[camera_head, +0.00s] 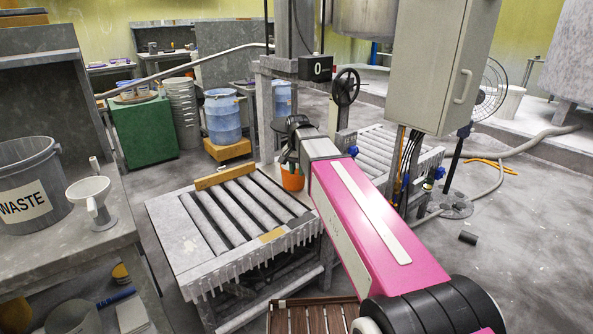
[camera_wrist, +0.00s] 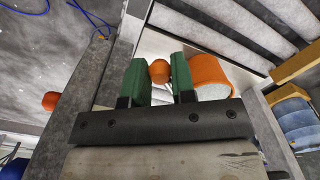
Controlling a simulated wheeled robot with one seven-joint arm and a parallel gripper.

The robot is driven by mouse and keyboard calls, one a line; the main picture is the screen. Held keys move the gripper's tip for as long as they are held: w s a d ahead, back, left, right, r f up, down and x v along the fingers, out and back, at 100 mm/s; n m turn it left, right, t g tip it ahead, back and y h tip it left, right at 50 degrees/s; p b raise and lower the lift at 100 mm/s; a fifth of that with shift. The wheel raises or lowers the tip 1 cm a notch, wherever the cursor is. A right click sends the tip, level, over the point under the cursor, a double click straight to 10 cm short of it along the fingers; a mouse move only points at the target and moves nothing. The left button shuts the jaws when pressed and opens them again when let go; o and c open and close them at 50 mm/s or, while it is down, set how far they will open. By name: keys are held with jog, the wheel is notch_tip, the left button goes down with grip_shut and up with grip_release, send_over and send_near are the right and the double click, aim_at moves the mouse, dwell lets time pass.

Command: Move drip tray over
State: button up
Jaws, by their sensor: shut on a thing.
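My gripper (camera_wrist: 160,82) has green finger pads and is shut on a pale, thin part with a small round orange knob (camera_wrist: 158,71) between the pads. This appears to be the handle of the drip tray, a light metal sheet (camera_wrist: 177,47) beyond the fingers, mostly hidden by them. An orange cylinder with a pale end (camera_wrist: 209,76) is just right of the right pad; I cannot tell if they touch. In the head view, my gripper (camera_head: 290,150) is at the roller press, above an orange round thing (camera_head: 292,179); my arm hides much there.
A roller table (camera_head: 215,266) stands in front, with a wooden stop (camera_head: 224,177) at its back edge. A handwheel (camera_head: 345,87) and a grey control cabinet (camera_head: 440,65) are close to my arm. A waste bucket (camera_head: 30,190) and white funnel (camera_head: 90,193) stand on the left bench.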

jog(key=shift+d, duration=0.15)
jog(key=shift+o, duration=0.6)
jog(key=shift+w+d, duration=0.15)
jog(key=shift+d, duration=1.65)
jog(key=o, duration=0.8)
jog(key=shift+r, duration=0.1)
